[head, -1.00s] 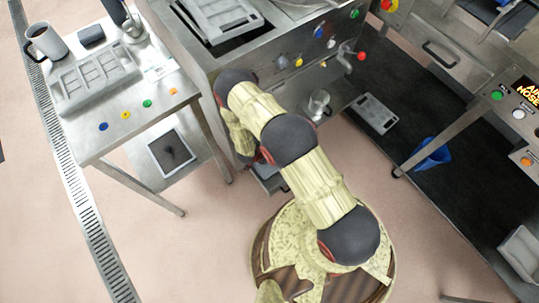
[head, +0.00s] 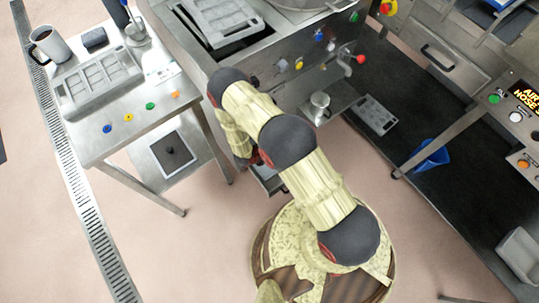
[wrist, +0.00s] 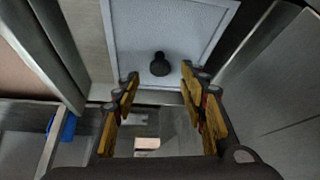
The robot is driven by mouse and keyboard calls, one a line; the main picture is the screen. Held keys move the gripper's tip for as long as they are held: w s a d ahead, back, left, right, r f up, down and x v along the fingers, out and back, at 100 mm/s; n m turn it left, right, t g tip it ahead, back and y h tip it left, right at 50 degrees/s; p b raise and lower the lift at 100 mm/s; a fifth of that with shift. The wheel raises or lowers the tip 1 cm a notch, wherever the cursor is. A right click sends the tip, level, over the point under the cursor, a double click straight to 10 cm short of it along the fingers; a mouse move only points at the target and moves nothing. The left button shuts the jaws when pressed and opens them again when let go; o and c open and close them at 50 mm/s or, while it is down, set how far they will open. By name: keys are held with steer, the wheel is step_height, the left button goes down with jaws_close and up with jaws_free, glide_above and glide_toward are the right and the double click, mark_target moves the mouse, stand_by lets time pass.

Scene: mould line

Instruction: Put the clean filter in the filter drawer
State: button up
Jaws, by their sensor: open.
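A pale, flat filter (wrist: 200,25) with a short black knob (wrist: 160,65) fills the upper middle of the wrist view. It lies between metal walls and appears to sit in the open filter drawer (head: 268,182), which shows partly below the machine in the head view. My gripper (wrist: 160,79) is open, its fingers on either side and just short of the knob, holding nothing. In the head view my arm hides the gripper and most of the drawer. A grey framed filter (head: 183,166) with a dark knob lies on the side table's lower shelf.
The side table (head: 115,143) at left holds a mug (head: 47,43) and a moulded tray (head: 98,80). The machine (head: 290,85) with knobs and a tap stands behind my arm. Floor is clear between the table and my base.

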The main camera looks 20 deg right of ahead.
steer(key=p+v, duration=0.2)
steer(key=v, duration=0.6)
steer(key=shift+p, duration=0.35)
steer(key=shift+r, duration=0.15)
